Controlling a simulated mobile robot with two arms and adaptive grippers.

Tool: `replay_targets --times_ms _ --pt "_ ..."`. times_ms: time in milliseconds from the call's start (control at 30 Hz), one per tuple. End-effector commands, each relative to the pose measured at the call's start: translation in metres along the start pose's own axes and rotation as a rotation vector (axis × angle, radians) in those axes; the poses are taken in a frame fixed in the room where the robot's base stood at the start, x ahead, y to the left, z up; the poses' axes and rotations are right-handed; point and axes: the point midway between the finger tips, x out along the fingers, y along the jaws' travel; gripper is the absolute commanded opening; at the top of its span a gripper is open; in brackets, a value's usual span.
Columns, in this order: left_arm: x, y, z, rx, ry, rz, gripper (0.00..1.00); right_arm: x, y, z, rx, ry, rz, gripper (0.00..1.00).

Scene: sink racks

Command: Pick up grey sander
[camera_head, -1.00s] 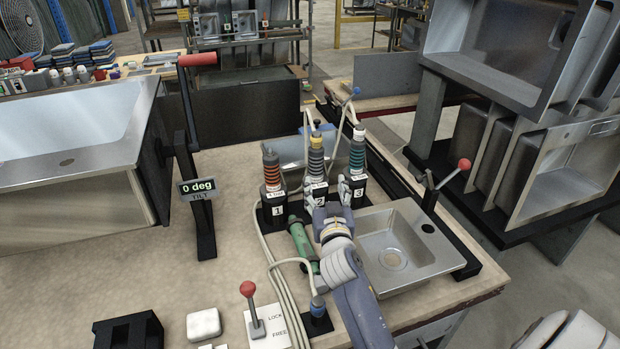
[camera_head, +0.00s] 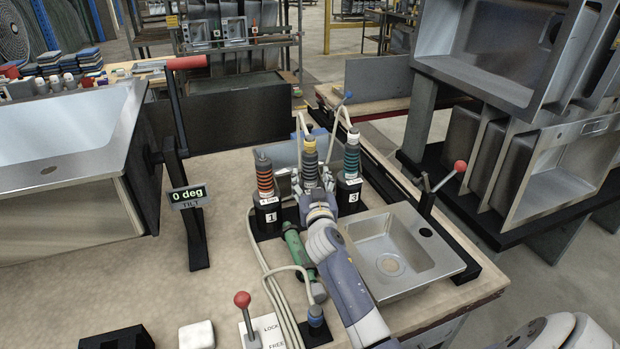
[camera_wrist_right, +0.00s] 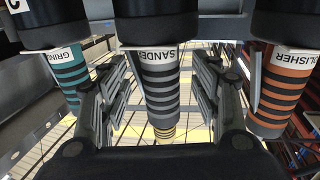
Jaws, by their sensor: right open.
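The grey sander (camera_head: 311,160) stands upright in the middle holder of a row of three, with dark bands and a yellow top. Its SANDER label shows in the right wrist view, where the sander (camera_wrist_right: 160,85) hangs upside down in the picture. My right gripper (camera_head: 315,186) is at the sander's lower part and hides the middle holder's number. In the wrist view its open fingers (camera_wrist_right: 160,98) are on either side of the sander, with visible gaps. My left gripper is not in view.
The orange-banded polisher (camera_head: 264,177) stands close on the left and the teal-banded grinder (camera_head: 352,155) close on the right. A small sink (camera_head: 430,250) lies right of my arm. A green tool (camera_head: 297,250) and hoses are left of it. A large sink (camera_head: 70,150) is at left.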

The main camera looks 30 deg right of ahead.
Motion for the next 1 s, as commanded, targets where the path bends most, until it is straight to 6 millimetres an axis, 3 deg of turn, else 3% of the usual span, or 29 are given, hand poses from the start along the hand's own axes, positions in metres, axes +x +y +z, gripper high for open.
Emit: replay_targets --times_ms 200,500,533,767,1000 --pt "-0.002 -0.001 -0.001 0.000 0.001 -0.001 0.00 0.024 -0.001 0.000 -0.001 0.001 0.000 0.57" --pt "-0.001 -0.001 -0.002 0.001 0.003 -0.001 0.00 0.028 0.000 0.000 0.000 0.000 0.000 0.57" --pt "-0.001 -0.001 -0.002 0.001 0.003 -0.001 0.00 0.028 0.000 0.000 0.000 0.000 0.000 0.55" --pt "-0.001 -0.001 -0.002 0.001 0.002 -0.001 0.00 0.028 0.000 0.001 0.000 0.000 0.000 0.03" --pt "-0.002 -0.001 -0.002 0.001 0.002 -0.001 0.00 0.028 -0.001 -0.003 0.000 0.007 -0.001 0.00"
